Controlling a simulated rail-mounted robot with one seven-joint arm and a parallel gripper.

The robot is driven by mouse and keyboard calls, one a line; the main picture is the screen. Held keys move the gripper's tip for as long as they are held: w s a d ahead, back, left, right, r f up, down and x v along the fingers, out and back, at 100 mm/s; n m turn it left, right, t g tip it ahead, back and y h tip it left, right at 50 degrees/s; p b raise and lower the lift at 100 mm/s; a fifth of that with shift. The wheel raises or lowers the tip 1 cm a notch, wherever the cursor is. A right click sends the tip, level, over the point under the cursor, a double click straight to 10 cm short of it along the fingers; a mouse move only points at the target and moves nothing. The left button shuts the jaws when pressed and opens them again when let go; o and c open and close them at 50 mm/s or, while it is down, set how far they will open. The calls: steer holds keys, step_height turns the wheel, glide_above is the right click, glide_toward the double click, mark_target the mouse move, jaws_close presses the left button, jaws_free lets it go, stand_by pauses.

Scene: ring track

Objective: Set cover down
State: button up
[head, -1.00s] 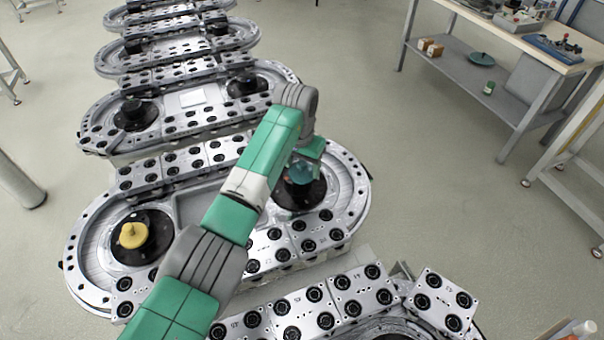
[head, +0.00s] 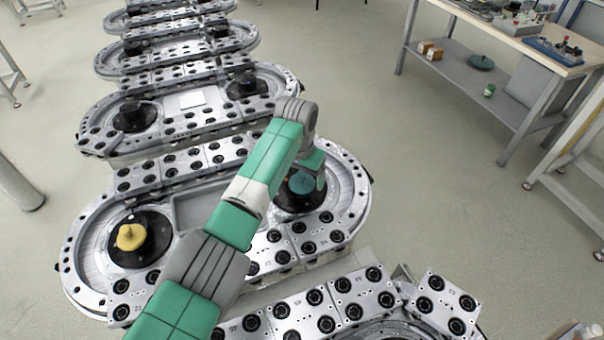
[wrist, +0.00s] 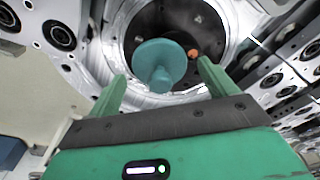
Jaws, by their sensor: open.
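The teal cover (head: 302,184) is a round disc with a knob. It is over the black hub (head: 290,203) at the right end of the nearest full ring track, and appears to lie on it. In the wrist view the cover (wrist: 150,56) shows its knob toward me, over the dark hub. My gripper (wrist: 161,72) is open, with one finger on each side of the knob and a visible gap to both. In the head view my gripper (head: 314,170) is just above and right of the cover, its fingers partly hidden.
A yellow knobbed piece (head: 131,237) sits on the left hub of the same track. A small orange thing (wrist: 193,53) shows beside the cover. Bolted metal plates border the track. A workbench (head: 515,40) stands at the right, with open floor between.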

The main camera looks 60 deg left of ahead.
mark_target(300, 185)
step_height(300, 185, up, 12)
steer(key=s+p, duration=0.1)
steer(key=p, duration=0.1)
steer(key=shift+d+p, duration=0.4)
steer(key=shift+r, duration=0.1)
